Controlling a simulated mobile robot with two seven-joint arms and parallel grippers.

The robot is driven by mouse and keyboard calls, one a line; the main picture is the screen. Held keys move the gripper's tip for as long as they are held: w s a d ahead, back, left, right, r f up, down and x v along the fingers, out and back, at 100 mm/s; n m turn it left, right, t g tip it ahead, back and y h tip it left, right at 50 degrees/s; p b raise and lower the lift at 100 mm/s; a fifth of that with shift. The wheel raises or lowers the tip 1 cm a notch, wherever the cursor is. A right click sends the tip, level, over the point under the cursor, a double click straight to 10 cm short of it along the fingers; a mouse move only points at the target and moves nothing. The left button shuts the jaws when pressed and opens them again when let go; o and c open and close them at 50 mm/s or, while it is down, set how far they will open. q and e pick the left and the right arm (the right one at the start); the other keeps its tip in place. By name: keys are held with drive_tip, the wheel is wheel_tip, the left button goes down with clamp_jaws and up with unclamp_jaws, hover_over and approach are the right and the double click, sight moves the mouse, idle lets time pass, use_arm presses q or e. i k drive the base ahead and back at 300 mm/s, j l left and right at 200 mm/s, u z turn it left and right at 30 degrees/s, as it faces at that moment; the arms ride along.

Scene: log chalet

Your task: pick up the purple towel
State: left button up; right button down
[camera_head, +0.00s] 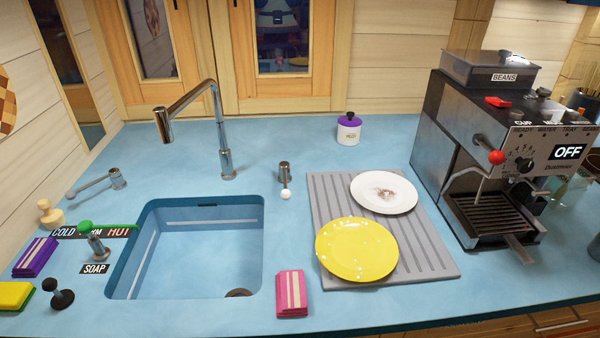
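The purple towel (36,257) lies folded on the blue counter at the far left, left of the sink. It has a pale stripe across it. It lies just behind a yellow and green sponge and close to a small black knobbed stopper. Neither of my grippers shows in the head view.
A sink (200,245) is sunk into the counter (300,140). A soap pump (95,240), black stopper (62,294), wooden knob (48,212) and yellow sponge (14,295) surround the towel. A pink towel (291,293), yellow plate (356,248) and coffee machine (500,150) stand further right.

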sight(31, 261)
drive_tip(key=u, duration=1.8)
drive_tip(key=z, duration=1.65)
drive_tip(key=u, duration=1.4)
